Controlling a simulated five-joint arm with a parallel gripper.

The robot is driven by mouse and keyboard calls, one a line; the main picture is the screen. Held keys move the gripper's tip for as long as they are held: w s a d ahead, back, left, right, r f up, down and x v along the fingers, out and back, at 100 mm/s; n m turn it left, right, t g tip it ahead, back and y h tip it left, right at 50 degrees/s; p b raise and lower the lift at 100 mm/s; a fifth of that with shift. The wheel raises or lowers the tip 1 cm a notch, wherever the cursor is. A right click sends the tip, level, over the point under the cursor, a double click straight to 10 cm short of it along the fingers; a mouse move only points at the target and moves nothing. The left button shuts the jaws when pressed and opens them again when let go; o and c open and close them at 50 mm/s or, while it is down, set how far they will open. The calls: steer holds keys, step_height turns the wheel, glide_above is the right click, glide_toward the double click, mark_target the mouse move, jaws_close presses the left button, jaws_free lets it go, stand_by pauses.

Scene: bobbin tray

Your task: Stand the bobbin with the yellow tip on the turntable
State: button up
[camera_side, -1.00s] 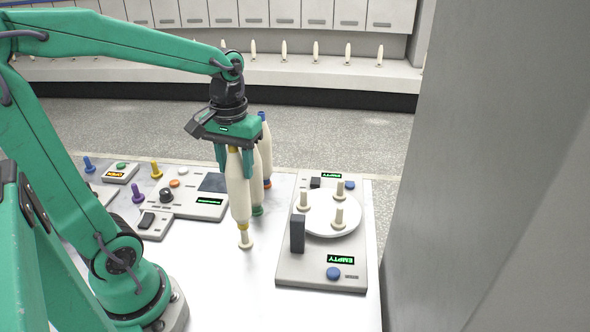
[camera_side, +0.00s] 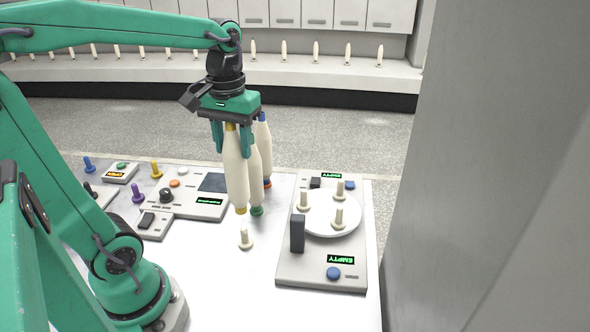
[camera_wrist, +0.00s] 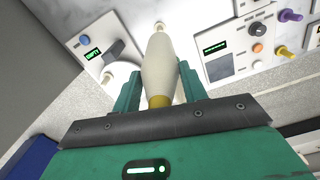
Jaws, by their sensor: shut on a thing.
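The bobbin with the yellow tip (camera_side: 236,170) is cream, with a yellow band at its lower end too. My gripper (camera_side: 234,128) is shut on it near the top and holds it nearly upright, a little above a cream peg (camera_side: 245,239) on the table. The wrist view shows the same bobbin (camera_wrist: 160,69) between my fingers. The turntable (camera_side: 330,225) is a white disc with three cream pegs, all bare, on a grey base at the right. Its wrist-view part (camera_wrist: 121,75) is partly hidden by my gripper.
A green-banded bobbin (camera_side: 256,180) and a blue-tipped bobbin (camera_side: 265,150) stand just behind the held one. A dark upright block (camera_side: 297,233) stands at the turntable's front left. Two displays on its base read EMPTY. A control panel (camera_side: 187,195) lies left. The front table is clear.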

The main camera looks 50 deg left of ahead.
steer(key=shift+w+r, duration=0.2)
steer(key=shift+w, duration=0.35)
steer(key=w+d+r, duration=0.2)
steer(key=w, duration=1.3)
steer(key=shift+r, duration=0.15)
steer(key=shift+w+d, duration=0.1)
steer(key=shift+f, duration=3.75)
steer(key=o, duration=1.4)
